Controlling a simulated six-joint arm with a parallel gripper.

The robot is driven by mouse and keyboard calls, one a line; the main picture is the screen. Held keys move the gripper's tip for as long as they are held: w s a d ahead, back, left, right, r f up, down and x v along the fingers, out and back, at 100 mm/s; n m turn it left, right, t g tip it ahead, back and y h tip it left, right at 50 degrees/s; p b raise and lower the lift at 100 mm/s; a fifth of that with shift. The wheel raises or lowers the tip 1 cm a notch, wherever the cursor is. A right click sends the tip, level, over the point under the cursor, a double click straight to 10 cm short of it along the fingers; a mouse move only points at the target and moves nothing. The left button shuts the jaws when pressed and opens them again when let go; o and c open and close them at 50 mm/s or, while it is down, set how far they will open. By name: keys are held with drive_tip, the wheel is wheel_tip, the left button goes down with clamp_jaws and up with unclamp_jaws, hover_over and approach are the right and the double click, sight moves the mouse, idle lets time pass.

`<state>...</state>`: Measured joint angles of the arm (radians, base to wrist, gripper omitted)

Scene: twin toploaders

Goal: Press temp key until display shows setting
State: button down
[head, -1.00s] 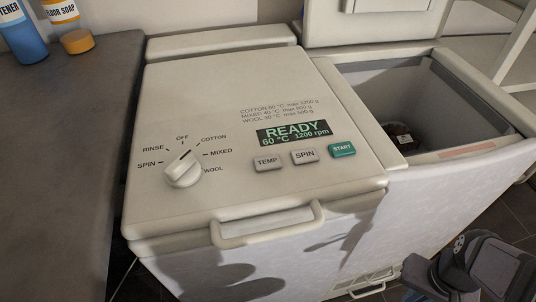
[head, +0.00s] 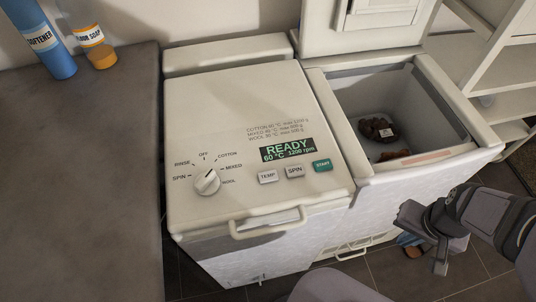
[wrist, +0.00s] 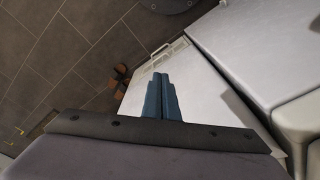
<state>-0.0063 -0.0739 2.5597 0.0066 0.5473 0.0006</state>
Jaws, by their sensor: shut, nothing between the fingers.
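The closed left toploader (head: 215,100) has a TEMP key (head: 268,176), a pale key at the left of a row with the SPIN key (head: 295,171) and the green START key (head: 323,165). The display (head: 287,149) above them reads READY, 60 °C, 1200 rpm. The dial (head: 207,182) has its pointer towards the upper right. My gripper (head: 441,262) is low in front of the right machine, well away from the keys. In the wrist view, its blue fingers (wrist: 160,82) are together and empty, over the machine fronts and floor.
The right toploader (head: 440,160) stands open with dark laundry (head: 377,130) inside. A handle (head: 268,222) juts from the left machine's front edge. A grey counter (head: 80,180) with softener (head: 45,42) and soap (head: 95,47) bottles is at left. Shelves (head: 500,75) stand at right.

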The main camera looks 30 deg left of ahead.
drive_tip(key=w+a+r+t+y+p, duration=0.1)
drive_tip(key=w+a+r+p, duration=0.1)
drive_tip(key=a+r+p, duration=0.4)
drive_tip(key=w+a+r+t+p, duration=0.1)
drive_tip(key=w+a+r+p, duration=0.1)
drive_tip(key=r+p, duration=0.7)
drive_tip(key=w+a+r+t+y+p, duration=0.1)
drive_tip(key=w+a+r+p, duration=0.1)
drive_tip(key=a+r+p, duration=0.4)
drive_tip(key=s+a+r+m+t+y+p, duration=0.2)
drive_tip(key=a+r, duration=0.2)
drive_tip(key=a, duration=0.9)
drive_tip(key=s+a+m+t, duration=0.2)
drive_tip(key=s+a, duration=0.3)
drive_tip(key=s, duration=0.8)
drive_tip(key=shift+s+a+m+h, duration=0.15)
drive_tip(key=shift+m+h, duration=0.25)
drive_tip(key=shift+f+b, duration=0.1)
drive_tip(key=shift+b, duration=0.2)
